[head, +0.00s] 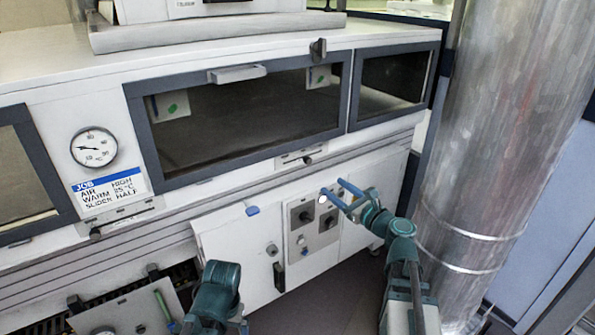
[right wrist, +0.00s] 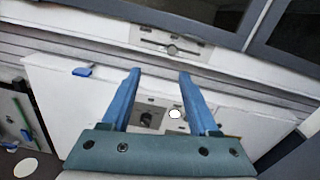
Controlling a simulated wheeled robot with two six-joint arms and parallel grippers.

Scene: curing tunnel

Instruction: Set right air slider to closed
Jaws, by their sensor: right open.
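The right air slider (head: 302,156) is a pale plate with a slot on the rail under the large window. Its small dark knob (head: 307,160) is near the slot's middle. In the right wrist view the slider plate (right wrist: 150,35) lies beyond my fingertips, with the knob (right wrist: 172,49) between their directions. My right gripper (head: 333,188) is open and empty, its blue fingers below and right of the slider, apart from it. Its fingers also show in the right wrist view (right wrist: 159,74). My left arm shows at the bottom, but its fingers are not visible.
Another slider (head: 120,216) is at the left, its knob near the left end. A job card (head: 108,192) reads air high, warm 85°C, slider half. Below the rail are a white door (head: 235,250) and a control panel (head: 315,228). A metal duct (head: 490,150) stands right.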

